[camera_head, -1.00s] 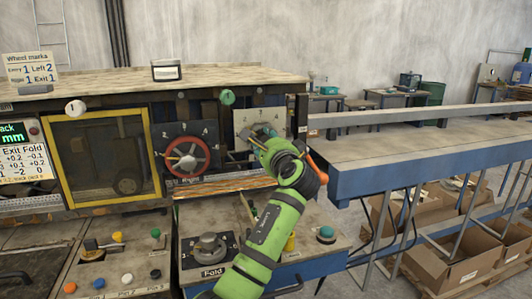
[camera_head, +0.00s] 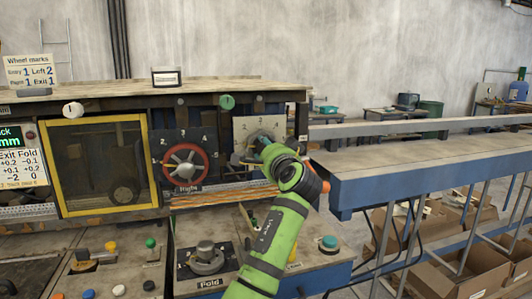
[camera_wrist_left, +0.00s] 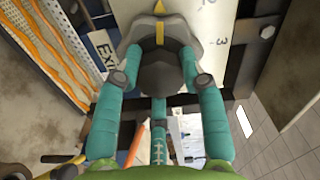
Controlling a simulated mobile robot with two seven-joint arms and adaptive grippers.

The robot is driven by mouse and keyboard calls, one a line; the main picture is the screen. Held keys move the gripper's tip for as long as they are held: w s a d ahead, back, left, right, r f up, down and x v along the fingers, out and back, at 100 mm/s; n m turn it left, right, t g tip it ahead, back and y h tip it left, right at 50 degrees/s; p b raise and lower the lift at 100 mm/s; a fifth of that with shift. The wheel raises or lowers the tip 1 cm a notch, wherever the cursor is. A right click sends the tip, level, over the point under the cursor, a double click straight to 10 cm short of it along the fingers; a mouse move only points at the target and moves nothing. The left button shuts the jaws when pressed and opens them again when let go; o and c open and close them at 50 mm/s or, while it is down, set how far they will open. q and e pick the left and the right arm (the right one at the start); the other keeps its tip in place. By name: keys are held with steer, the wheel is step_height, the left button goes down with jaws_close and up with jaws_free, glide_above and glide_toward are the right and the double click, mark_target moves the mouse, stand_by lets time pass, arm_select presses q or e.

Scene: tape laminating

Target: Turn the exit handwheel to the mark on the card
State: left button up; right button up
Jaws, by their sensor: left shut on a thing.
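The exit handwheel is a dark grey knob (camera_wrist_left: 165,72) on a pale numbered plate (camera_head: 246,128), right of the red handwheel. My left gripper (camera_head: 262,143) is at the knob; in the left wrist view its teal fingers (camera_wrist_left: 158,85) are shut on the knob's two sides. A yellow stripe and pointer tip (camera_wrist_left: 159,10) point to the top of that view, left of the visible 2 and 3. The mark under the tip is not visible. The card (camera_head: 27,72) reads "Wheel marks", with Exit 1. My right gripper is out of view.
The red handwheel (camera_head: 183,166) sits left on a dark plate. A green knob (camera_head: 227,102) is just above the exit plate. The Fold knob (camera_head: 207,257) is below. A blue-edged conveyor table (camera_head: 430,165) extends right, with cardboard boxes (camera_head: 465,268) underneath.

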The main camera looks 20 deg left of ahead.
arm_select(q)
steer(key=shift+r, duration=0.2)
steer(key=o, duration=1.1)
steer(key=shift+o, duration=0.2)
steer(key=shift+w+f, duration=0.1)
steer(key=shift+f, duration=0.05)
steer(key=v, duration=1.2)
